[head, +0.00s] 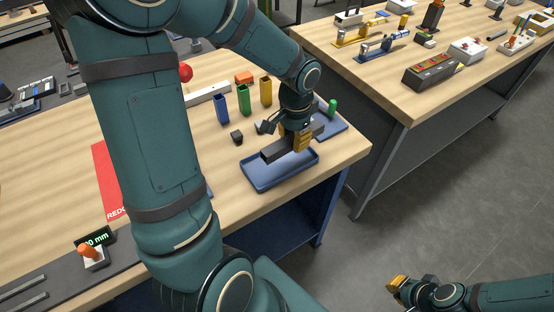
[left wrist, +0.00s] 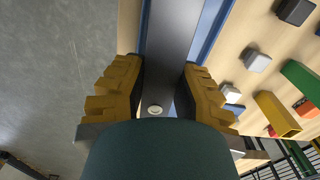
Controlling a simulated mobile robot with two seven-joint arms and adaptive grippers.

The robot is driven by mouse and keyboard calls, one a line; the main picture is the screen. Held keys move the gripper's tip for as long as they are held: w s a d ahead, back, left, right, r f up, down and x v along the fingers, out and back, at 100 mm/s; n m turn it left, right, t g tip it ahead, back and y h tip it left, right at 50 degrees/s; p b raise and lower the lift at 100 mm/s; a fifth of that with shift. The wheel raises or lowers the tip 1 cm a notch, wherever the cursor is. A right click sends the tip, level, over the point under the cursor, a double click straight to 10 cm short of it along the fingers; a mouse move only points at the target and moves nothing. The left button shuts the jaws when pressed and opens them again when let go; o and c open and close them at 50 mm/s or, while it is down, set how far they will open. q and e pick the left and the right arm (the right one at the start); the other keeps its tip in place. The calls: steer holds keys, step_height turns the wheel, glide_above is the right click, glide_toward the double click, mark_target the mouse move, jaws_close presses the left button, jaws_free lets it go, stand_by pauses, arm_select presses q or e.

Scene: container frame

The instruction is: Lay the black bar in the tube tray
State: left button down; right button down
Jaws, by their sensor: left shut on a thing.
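The black bar (head: 275,152) is held in my left gripper (head: 301,143), which points down over the near right end of the workbench. In the left wrist view the bar (left wrist: 175,40) runs lengthwise between the two yellow fingers. The blue tray (head: 284,182) lies under the bar, and its blue edges show on both sides of the bar in the left wrist view (left wrist: 217,25). The bar looks roughly in line with the tray; I cannot tell whether it touches the bottom. My right gripper (head: 398,285) is at the lower right, over the floor, away from the bench.
A second blue tray (head: 331,125) lies behind the gripper, with a green piece (head: 332,107) by it. Blue (head: 222,108), green (head: 244,99) and yellow (head: 266,91) holders stand behind. A small dark block (head: 237,138) lies left of the tray. Another bench (head: 400,85) stands across a gap.

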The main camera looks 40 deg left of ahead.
arm_select(q)
steer(key=s+a+r, duration=0.1)
steer(key=s+a, duration=0.1)
steer(key=a, duration=0.1)
steer(key=b, duration=0.1)
glide_above(280, 163)
steer(key=shift+m, duration=0.4)
step_height(280, 163, down, 5)
steer(key=shift+a+f+b, duration=0.1)
steer(key=shift+f+b, duration=0.55)
steer(key=shift+f, duration=1.6)
steer(key=shift+f, duration=0.15)
steer(key=c, duration=0.9)
jaws_free()
steer(key=shift+o, duration=0.2)
